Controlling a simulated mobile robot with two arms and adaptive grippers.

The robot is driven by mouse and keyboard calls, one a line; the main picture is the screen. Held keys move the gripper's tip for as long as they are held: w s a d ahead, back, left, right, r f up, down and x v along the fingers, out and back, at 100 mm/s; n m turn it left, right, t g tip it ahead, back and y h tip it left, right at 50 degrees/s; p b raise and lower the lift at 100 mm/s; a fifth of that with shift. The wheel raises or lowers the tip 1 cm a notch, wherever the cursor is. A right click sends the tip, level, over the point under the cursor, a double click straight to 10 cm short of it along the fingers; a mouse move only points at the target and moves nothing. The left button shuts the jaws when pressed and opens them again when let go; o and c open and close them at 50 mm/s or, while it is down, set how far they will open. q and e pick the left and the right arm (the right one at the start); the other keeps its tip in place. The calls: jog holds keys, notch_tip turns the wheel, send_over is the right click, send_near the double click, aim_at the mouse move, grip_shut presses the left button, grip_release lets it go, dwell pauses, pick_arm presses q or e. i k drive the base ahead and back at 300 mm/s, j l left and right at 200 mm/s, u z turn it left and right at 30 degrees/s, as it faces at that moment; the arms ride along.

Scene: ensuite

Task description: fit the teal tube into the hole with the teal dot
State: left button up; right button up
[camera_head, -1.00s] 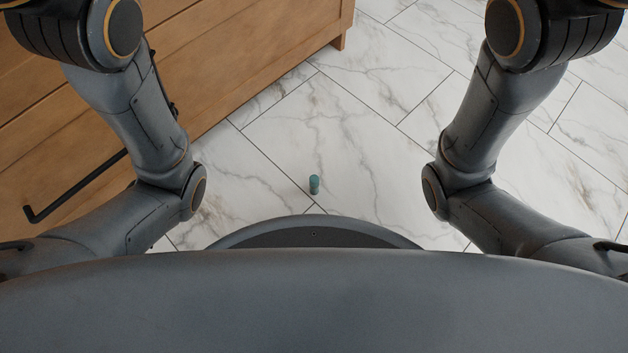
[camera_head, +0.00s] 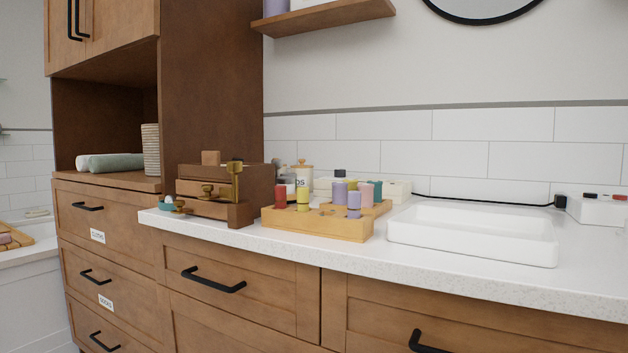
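A wooden rack (camera_head: 315,226) stands on the white counter and holds a red tube (camera_head: 281,197), a yellow tube (camera_head: 303,201) and a purple tube (camera_head: 354,205). A second wooden block (camera_head: 384,208) behind it carries more coloured tubes, among them a pink one (camera_head: 366,194) and a teal one (camera_head: 377,189), partly hidden. No teal dot can be made out from here. The floor in front of my base, where a small teal cylinder stood a second ago, is out of view. Neither gripper is in view.
A white basin (camera_head: 473,234) sits on the counter right of the racks. A wooden drawer box (camera_head: 214,200) with a small teal dish (camera_head: 168,203) is to their left. Cabinet drawers with black handles (camera_head: 213,281) front the counter (camera_head: 450,270). A shelf (camera_head: 325,18) hangs above.

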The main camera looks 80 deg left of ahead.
aim_at(334, 225)
jog(key=u, duration=2.4)
